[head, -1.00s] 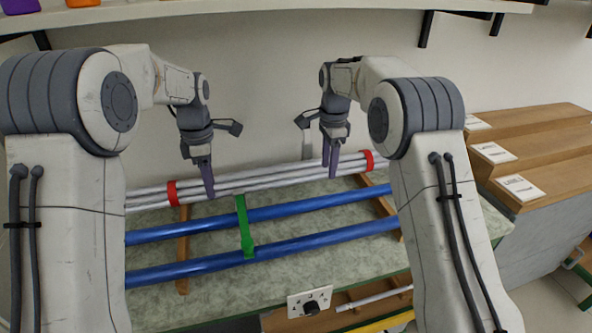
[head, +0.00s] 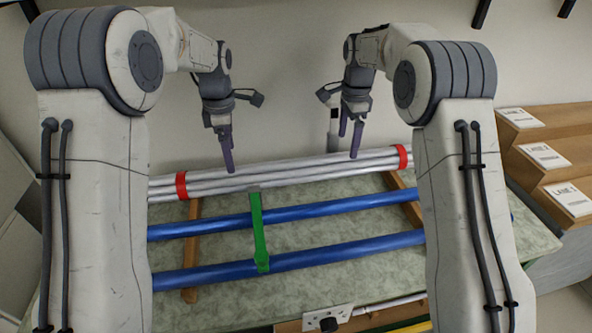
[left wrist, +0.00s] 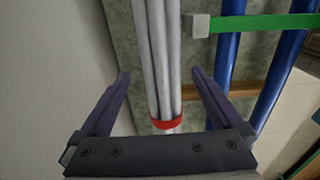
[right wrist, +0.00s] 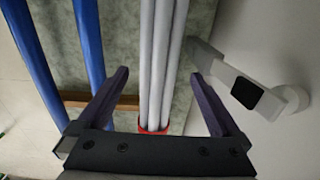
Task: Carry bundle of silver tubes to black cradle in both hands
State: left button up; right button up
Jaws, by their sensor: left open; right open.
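The bundle of silver tubes (head: 290,172) lies lengthwise at the back of the green-grey table, with a red band (head: 181,185) near its left part and another (head: 402,157) near its right part. My left gripper (head: 228,162) is open above the bundle, inward of the left band. In the left wrist view the tubes (left wrist: 160,45) run between its spread fingers. My right gripper (head: 350,142) is open above the bundle, inward of the right band. In the right wrist view the tubes (right wrist: 160,45) pass between its fingers. I cannot make out a black cradle.
Two blue tubes (head: 330,208) lie in front of the bundle, with a green strap (head: 259,230) across them and wooden bars (head: 192,240) beneath. A wall stands close behind. Wooden steps with labels (head: 543,155) are at the right. A white fixture (right wrist: 250,92) stands beside the right gripper.

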aim_at(235, 178)
pick_arm(q)
notch_tip(235, 178, down, 9)
jog(key=shift+f, duration=0.15)
pick_arm(e)
notch_tip(235, 178, down, 9)
jog(key=shift+f, duration=0.2)
pick_arm(q)
grip_shut()
pick_arm(e)
grip_shut()
jog(key=shift+r, duration=0.1)
